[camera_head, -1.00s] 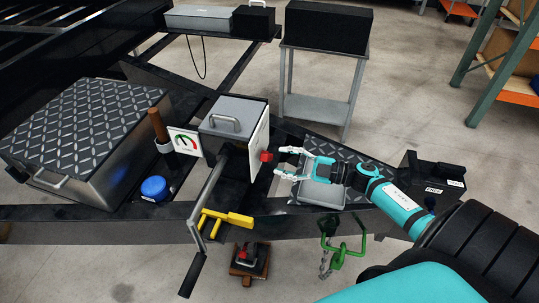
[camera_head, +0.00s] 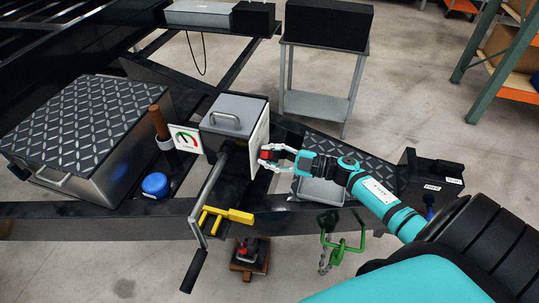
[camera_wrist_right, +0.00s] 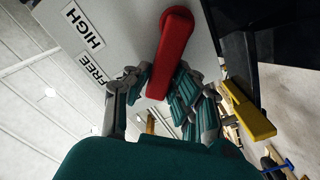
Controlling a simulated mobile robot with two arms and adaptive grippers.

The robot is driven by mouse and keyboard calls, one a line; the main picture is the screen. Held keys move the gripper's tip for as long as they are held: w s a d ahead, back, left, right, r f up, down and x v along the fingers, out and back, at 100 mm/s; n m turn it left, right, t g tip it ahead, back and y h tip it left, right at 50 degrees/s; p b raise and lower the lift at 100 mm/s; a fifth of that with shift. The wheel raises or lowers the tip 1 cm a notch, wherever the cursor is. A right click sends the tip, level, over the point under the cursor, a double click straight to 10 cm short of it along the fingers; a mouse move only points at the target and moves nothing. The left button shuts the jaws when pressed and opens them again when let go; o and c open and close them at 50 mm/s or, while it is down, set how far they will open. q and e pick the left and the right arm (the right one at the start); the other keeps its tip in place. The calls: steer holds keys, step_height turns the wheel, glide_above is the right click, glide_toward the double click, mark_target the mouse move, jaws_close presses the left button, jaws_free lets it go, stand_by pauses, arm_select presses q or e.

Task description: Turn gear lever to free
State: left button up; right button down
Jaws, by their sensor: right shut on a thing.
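The red gear lever (camera_head: 265,154) is on the right side of the grey gearbox (camera_head: 236,112). In the right wrist view the lever (camera_wrist_right: 172,50) runs from a rounded pivot at the top down between my fingers. White labels reading HIGH (camera_wrist_right: 83,27) and FREE (camera_wrist_right: 91,68) are on the panel (camera_wrist_right: 130,30) to its left. The lever lies to the right of both labels. My right gripper (camera_head: 272,153) is shut on the lever's free end; the fingers (camera_wrist_right: 158,92) are on both sides of it. My left gripper is not in view.
A crank handle (camera_head: 208,190) hangs at the gearbox front, beside a yellow handle (camera_head: 240,216). A blue cap (camera_head: 155,186) and treadplate box (camera_head: 85,125) are at left. Green shackle and chain (camera_head: 343,235) hang below my arm. A grey stand (camera_head: 318,105) is behind.

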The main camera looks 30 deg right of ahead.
mark_target(261, 140)
steer(key=shift+r, duration=0.1)
stand_by(0.4)
steer(key=shift+w+d+r+m+p, duration=0.25)
steer(key=shift+d+r+m+p, duration=0.15)
steer(key=shift+m+p, duration=0.65)
steer(key=shift+w+d+r+m+p, duration=0.15)
steer(key=shift+w+d+m+p, duration=0.1)
steer(key=shift+m+p, duration=0.45)
steer(key=m, duration=0.2)
steer(key=shift+w+d+r+m, duration=0.1)
steer(key=shift+w+d+m, duration=0.2)
steer(key=shift+d+m, duration=0.05)
steer(key=shift+w+d+m+p, duration=0.2)
steer(key=shift+m, duration=0.45)
steer(key=shift+w+d+m+p, duration=0.15)
steer(key=shift+d+m+p, duration=0.05)
steer(key=shift+m, duration=0.45)
steer(key=c, duration=1.2)
jaws_free()
steer(key=shift+o, duration=0.2)
